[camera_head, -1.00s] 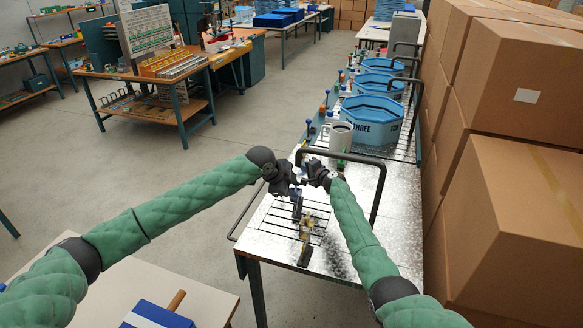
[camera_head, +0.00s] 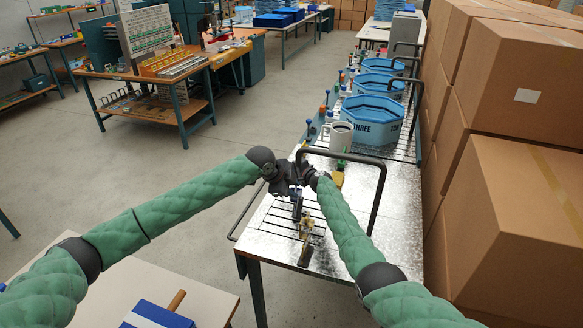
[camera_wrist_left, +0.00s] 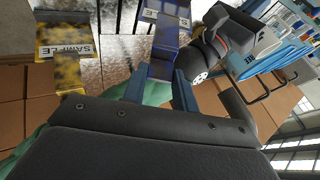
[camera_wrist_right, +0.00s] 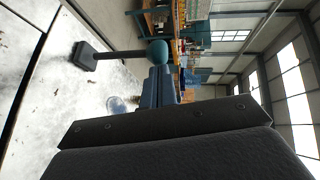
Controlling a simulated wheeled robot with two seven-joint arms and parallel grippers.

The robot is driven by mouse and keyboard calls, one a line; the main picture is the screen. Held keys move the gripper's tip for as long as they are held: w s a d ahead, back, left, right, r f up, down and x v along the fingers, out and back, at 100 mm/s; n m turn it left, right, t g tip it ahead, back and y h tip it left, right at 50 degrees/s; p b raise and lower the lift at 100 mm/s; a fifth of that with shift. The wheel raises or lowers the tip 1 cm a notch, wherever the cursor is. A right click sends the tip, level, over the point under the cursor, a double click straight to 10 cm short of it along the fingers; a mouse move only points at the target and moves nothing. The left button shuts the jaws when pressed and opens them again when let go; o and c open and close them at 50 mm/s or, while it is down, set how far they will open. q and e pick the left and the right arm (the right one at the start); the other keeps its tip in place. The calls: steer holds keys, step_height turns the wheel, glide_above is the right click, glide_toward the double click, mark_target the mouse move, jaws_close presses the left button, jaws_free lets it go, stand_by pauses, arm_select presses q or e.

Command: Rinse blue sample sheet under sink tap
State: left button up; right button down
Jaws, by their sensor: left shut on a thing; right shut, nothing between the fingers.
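My left gripper (camera_head: 294,184) is over the metal sink table. In the left wrist view its fingers (camera_wrist_left: 158,84) are shut on a blue sample sheet (camera_wrist_left: 165,38) that extends away from them, with a pale label at its far end. No water stream is clear.
A dark curved pipe (camera_head: 379,190) arches over the metal table (camera_head: 400,225). Cardboard boxes (camera_head: 500,210) wall off the right side. Open floor lies to the left.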

steer(key=shift+w+a+r+h, duration=0.15)
steer(key=shift+a, duration=0.2)
steer(key=shift+w+a+r+h, duration=0.15)
steer(key=shift+a, duration=0.2)
steer(key=s+d+r, duration=0.4)
steer(key=s+d, duration=0.4)
steer(key=d, duration=0.1)
steer(key=shift+d, duration=0.2)
stand_by(0.4)
steer(key=shift+r, duration=0.1)
